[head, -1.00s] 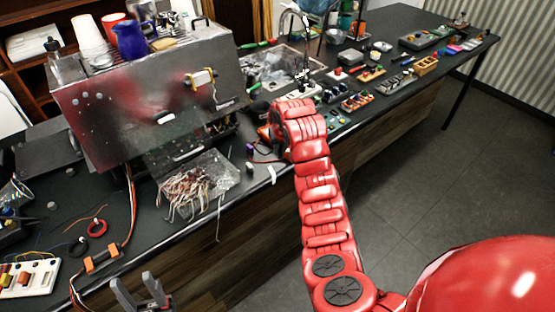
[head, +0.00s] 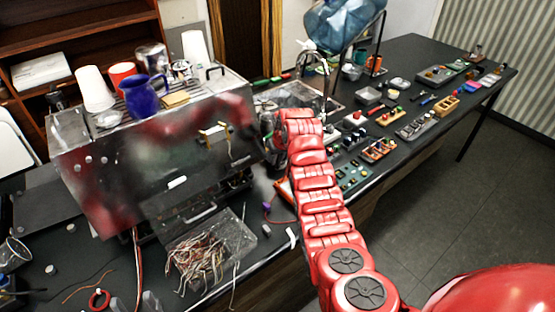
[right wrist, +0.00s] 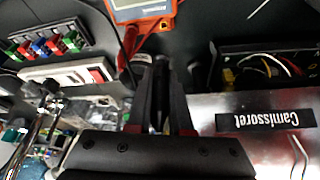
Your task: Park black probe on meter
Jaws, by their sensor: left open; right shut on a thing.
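The orange meter (right wrist: 142,12) shows at the top of the right wrist view, cut off by the edge, with part of its screen visible. In the head view a bit of its orange case (head: 284,191) shows beside my right arm. My right gripper (right wrist: 160,65) is shut on the black probe (right wrist: 144,65), just short of the meter. The probe is dark against the dark fingers, so its tip and tilt are unclear. A black lead (right wrist: 116,38) curves beside it. My left gripper (head: 135,302) is open and empty at the bottom edge of the head view, mostly cut off.
The metal brewer (head: 150,150) stands left of my right arm, with cups and a blue mug (head: 142,93) on top. An open tray of wires (head: 200,258) sits in front. A white power strip (right wrist: 65,75) and several small parts crowd the bench.

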